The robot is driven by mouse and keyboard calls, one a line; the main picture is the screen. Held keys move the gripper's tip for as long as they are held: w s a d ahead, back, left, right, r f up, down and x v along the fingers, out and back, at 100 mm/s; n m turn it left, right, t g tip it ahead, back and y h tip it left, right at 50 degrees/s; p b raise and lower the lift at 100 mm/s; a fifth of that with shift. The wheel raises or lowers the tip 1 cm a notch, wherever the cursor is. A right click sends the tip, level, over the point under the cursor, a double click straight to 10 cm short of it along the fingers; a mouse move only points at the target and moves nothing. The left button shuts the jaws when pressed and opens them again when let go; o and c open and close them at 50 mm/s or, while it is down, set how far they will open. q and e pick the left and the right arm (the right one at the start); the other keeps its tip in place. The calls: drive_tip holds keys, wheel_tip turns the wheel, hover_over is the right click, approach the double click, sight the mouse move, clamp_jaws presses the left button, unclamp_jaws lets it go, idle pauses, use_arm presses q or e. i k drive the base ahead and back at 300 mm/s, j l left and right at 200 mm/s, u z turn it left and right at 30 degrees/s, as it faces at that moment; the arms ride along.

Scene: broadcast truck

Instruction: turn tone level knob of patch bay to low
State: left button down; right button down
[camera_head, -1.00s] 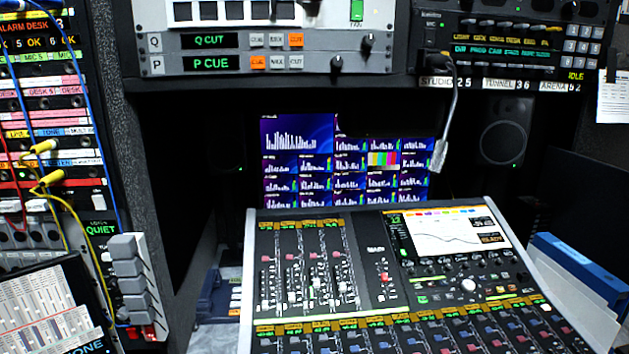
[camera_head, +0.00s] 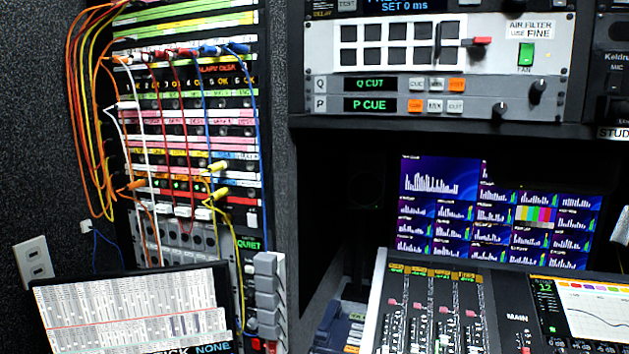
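The patch bay (camera_head: 190,150) stands upright at the left of the head view, with rows of labelled strips, sockets and coloured cords plugged in. Near its bottom, a grey strip (camera_head: 172,235) carries a row of dark round parts, partly behind hanging cords. I cannot tell which part is the tone level knob or where it points; the labels are too small to read. Neither of my grippers is in view.
A tilted screen (camera_head: 130,308) stands in front of the patch bay's bottom. A stack of grey levers (camera_head: 268,290) is at its lower right. The mixing console (camera_head: 450,315) fills the lower right. Orange and yellow cords (camera_head: 88,120) loop at the left.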

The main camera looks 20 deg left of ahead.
sight(250, 296)
drive_tip(key=u, duration=1.3)
